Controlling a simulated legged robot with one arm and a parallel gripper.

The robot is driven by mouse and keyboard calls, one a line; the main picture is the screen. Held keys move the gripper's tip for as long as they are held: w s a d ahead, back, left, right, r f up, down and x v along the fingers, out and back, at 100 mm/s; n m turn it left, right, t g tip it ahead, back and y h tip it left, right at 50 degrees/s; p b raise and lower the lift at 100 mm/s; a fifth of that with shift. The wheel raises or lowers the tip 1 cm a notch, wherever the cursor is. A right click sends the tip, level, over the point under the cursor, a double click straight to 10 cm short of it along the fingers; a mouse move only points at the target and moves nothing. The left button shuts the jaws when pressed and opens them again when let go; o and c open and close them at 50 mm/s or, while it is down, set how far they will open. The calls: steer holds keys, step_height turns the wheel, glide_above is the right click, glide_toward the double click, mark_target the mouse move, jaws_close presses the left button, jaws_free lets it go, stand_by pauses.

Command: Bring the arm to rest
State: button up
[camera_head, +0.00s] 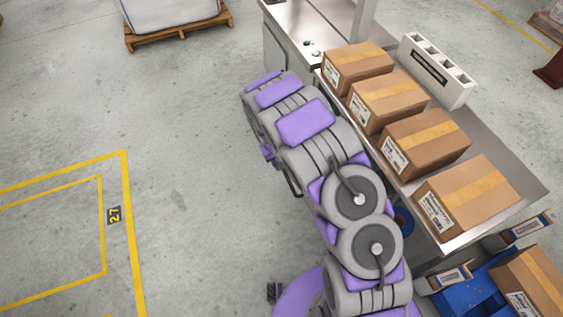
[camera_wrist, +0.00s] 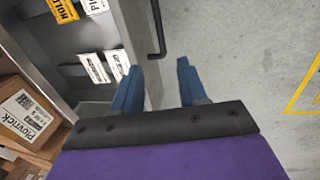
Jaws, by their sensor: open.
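My arm, grey with purple pads, stretches up the middle of the head view, alongside the left edge of a metal table (camera_head: 522,193). My gripper (camera_wrist: 158,85) shows in the wrist view as two blue fingers with a clear gap between them. It is open and empty. Bare floor and part of a grey cabinet (camera_wrist: 135,30) with a dark handle lie beyond the fingers. The fingers are not visible in the head view.
Several cardboard boxes (camera_head: 388,100) stand in a row on the table, beside a white slotted holder (camera_head: 437,72). Blue bins (camera_head: 468,293) and another box (camera_head: 530,285) are at lower right. A pallet (camera_head: 178,32) with a white load stands at the top. Floor at left is clear.

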stand_by(0.5)
steer(key=s+d+r+m, duration=0.1)
steer(key=s+d+r, duration=0.3)
steer(key=r, duration=0.3)
steer(key=s+d+r+m+g, duration=0.1)
steer(key=s+d+r, duration=0.25)
steer(key=r, duration=0.45)
steer(key=s+d+r+m, duration=0.1)
steer(key=s+d+r, duration=0.25)
steer(key=r, duration=0.35)
steer(key=s+r, duration=0.3)
steer(key=s, duration=0.6)
steer(key=s+r+g+y, duration=0.1)
steer(key=s+r, duration=0.3)
steer(key=s, duration=0.6)
steer(key=s+r+m+y, duration=0.1)
steer(key=s+r, duration=0.3)
steer(key=s, duration=0.5)
steer(key=shift+s+d+r+g, duration=0.25)
steer(key=shift+d+g, duration=0.05)
steer(key=shift+d, duration=0.15)
